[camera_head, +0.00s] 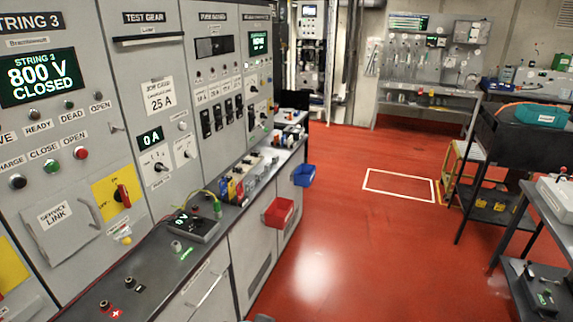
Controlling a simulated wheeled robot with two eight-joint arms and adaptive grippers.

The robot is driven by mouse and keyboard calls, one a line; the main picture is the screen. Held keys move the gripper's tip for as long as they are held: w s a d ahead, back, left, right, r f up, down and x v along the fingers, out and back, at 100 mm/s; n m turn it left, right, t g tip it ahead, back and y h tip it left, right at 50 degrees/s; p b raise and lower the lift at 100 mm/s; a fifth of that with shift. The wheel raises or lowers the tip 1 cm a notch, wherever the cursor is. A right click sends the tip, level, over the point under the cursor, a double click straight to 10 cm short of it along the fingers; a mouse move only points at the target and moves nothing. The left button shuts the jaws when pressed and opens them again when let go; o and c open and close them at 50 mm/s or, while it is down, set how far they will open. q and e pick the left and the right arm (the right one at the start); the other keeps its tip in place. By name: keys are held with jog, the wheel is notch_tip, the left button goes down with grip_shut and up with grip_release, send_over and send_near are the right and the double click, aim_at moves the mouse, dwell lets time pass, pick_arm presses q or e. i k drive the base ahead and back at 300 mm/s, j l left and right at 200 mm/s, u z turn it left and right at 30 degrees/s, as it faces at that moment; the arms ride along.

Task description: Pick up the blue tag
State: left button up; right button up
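I cannot make out the blue tag with certainty. A cluster of small coloured items (240,187), with yellow, red and bluish patches, stands on the grey counter (147,265) in front of the cabinets. They are too small to tell apart. Neither of my grippers shows in the head view.
A red bin (279,212) and a blue bin (304,175) hang on the counter's front edge. A meter (192,226) with a yellow lead lies on the counter. The red floor (345,245) is open; a dark cart (520,140) and table stand at right.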

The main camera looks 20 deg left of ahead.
aim_at(223, 189)
jog(key=i+l+u, duration=0.1)
jog(key=i, duration=1.3)
jog(key=i+u, duration=0.5)
jog(key=u, duration=0.15)
jog(key=i+l+u, duration=0.15)
jog(key=u, duration=0.2)
jog(key=i+u, duration=0.2)
jog(key=u, duration=0.3)
jog(key=i+u, duration=0.2)
jog(key=u, duration=0.25)
jog(key=i+l+u, duration=0.15)
jog(key=u, duration=0.35)
jog(key=i+l+u, duration=0.2)
jog(key=u, duration=0.25)
jog(key=i+l+u, duration=0.15)
jog(key=u, duration=0.35)
jog(key=l, duration=0.1)
